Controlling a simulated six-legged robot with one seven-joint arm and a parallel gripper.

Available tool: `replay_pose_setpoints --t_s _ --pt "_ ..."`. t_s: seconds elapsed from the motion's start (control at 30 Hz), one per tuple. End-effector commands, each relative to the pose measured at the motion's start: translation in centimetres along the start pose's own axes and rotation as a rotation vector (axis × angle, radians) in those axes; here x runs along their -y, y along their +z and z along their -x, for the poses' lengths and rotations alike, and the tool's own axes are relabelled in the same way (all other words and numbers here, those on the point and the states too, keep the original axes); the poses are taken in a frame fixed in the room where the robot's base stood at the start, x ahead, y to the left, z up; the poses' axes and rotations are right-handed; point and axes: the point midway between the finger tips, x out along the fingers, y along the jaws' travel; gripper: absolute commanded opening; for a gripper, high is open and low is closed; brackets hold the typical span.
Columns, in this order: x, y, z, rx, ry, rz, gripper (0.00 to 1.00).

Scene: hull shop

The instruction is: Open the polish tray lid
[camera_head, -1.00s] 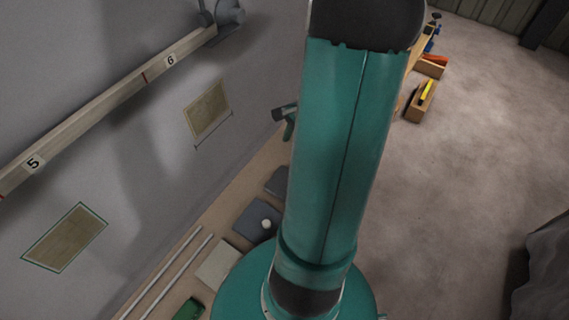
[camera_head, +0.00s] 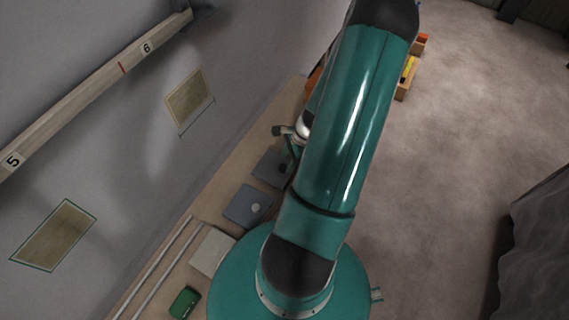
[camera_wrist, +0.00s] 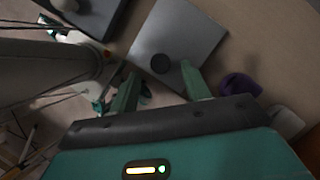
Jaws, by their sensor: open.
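Two flat grey lids with round knobs lie on the bench. The one with a dark knob (camera_wrist: 160,62) shows as a grey square lid (camera_wrist: 196,38) in the wrist view. The dark-knobbed lid is also in the head view (camera_head: 268,167), partly behind my arm. The other lid (camera_head: 240,206) has a pale knob. Both look shut; I cannot tell which is the polish tray's. My gripper (camera_wrist: 160,88) is open and empty, its green fingers spread on either side below the dark knob in the picture. I cannot tell whether they touch the lid.
A purple object (camera_wrist: 240,86) lies right of my fingers. A grey-topped tool (camera_head: 282,131) stands beyond the lids. A pale square (camera_head: 211,252), two rods (camera_head: 165,262) and a green object (camera_head: 185,302) lie nearer on the bench.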

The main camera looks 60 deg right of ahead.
Motion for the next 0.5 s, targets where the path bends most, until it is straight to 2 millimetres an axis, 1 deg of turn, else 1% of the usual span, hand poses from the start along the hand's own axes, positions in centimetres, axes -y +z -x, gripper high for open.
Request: replay_pose_setpoints --t_s 0.03,0.2,0.3,0.5 --pt "-0.1 0.1 -0.9 0.003 0.002 0.000 0.47" --pt "0.0 0.0 -2.7 0.001 0.001 0.001 0.47" --pt "0.0 0.0 -3.1 0.000 -0.001 0.001 0.47" --pt "0.0 0.0 -3.1 -0.001 -0.001 0.001 0.47"
